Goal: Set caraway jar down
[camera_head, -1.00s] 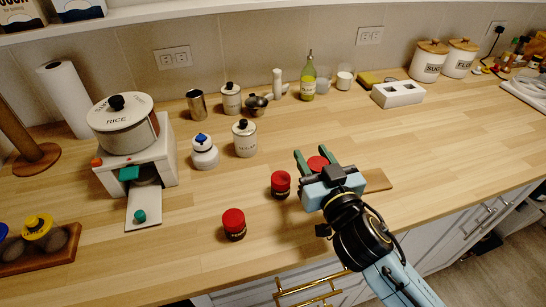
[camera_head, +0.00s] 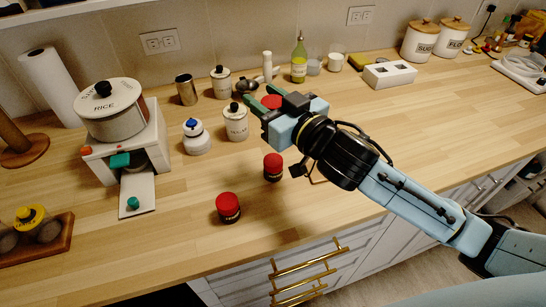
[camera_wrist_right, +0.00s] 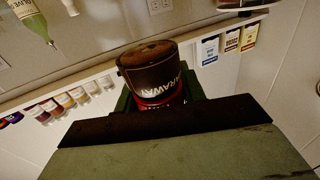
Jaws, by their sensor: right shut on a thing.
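The caraway jar (camera_wrist_right: 152,75) shows in the right wrist view as a dark jar with pale "CARAWAY" lettering and a red part at the gripper. Its red top (camera_head: 271,101) shows between the green fingers in the head view. My left gripper is not in view.
Two red-lidded jars, one nearer (camera_head: 228,207) and one farther (camera_head: 273,167), stand on the wooden counter (camera_head: 180,240). A white canister (camera_head: 236,124) and a blue-knobbed jar (camera_head: 196,138) stand left of my gripper.

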